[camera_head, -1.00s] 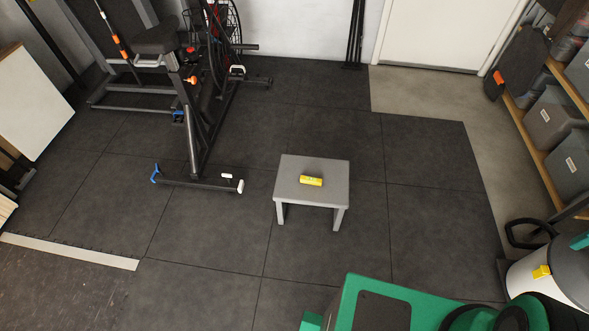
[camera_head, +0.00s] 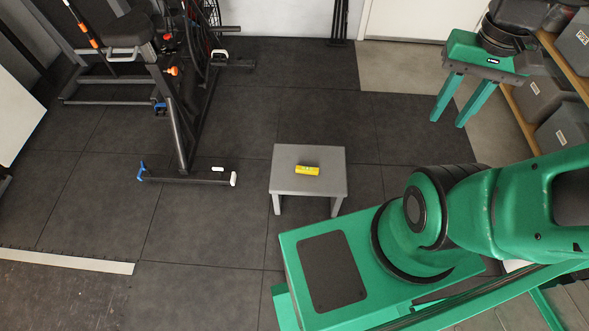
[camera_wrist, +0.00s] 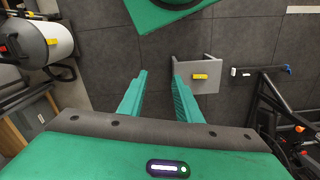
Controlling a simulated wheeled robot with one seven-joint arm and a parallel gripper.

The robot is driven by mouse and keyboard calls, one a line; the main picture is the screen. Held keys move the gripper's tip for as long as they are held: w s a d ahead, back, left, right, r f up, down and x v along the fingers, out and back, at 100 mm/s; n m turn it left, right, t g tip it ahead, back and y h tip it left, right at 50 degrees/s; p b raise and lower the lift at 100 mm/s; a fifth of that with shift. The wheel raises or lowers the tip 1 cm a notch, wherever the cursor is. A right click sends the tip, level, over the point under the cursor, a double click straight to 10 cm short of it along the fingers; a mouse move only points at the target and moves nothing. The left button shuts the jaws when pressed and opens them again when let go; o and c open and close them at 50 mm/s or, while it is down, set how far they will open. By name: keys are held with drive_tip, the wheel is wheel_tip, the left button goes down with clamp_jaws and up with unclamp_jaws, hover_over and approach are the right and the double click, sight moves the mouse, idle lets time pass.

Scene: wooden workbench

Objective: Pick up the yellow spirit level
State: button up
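The yellow spirit level (camera_head: 307,170) lies on top of a small grey stool (camera_head: 290,184) in the middle of the floor. It also shows in the wrist view (camera_wrist: 200,76), on the stool, to the right of my fingers. My gripper (camera_head: 459,101) is at the upper right in the head view, well apart from the level, with its two green fingers spread and pointing down. In the wrist view my gripper (camera_wrist: 158,82) is open with nothing between the fingers.
A black exercise machine (camera_head: 180,110) stands left of the stool. Shelves with grey bins (camera_head: 565,125) line the right side. A white cylindrical tank (camera_wrist: 45,45) with a yellow tag is at left in the wrist view. Dark floor mats around the stool are clear.

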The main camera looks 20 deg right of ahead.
drive_tip(key=shift+s+d, duration=0.1)
drive_tip(key=shift+d, duration=0.2)
drive_tip(key=shift+o, duration=1.2)
drive_tip(key=shift+s+d+r, duration=0.1)
drive_tip(key=shift+s+r, duration=0.2)
drive_tip(key=shift+s, duration=0.15)
drive_tip(key=w+d+f+n+y, duration=0.1)
drive_tip(key=w+d+f+n, duration=0.1)
drive_tip(key=w+f+n, duration=0.55)
drive_tip(key=w+d+f+n+y, duration=0.25)
drive_tip(key=w+f, duration=0.55)
drive_tip(key=w, duration=0.6)
drive_tip(key=n+t+y, duration=0.5)
drive_tip(key=n+y, duration=0.4)
approach(310, 169)
drive_tip(key=shift+s+r, duration=0.25)
drive_tip(key=shift+r, duration=0.35)
drive_tip(key=shift+a+f+n+t, duration=0.3)
drive_tip(key=shift+a+f+t, duration=0.1)
drive_tip(key=shift+a+f, duration=0.25)
drive_tip(key=x, duration=0.5)
drive_tip(key=shift+f+x, duration=0.15)
drive_tip(key=shift+x, duration=1.15)
drive_tip(key=shift+f+x, duration=0.15)
drive_tip(key=shift+x, duration=1.2)
drive_tip(key=shift+w+d, duration=0.1)
drive_tip(key=shift+d, duration=0.1)
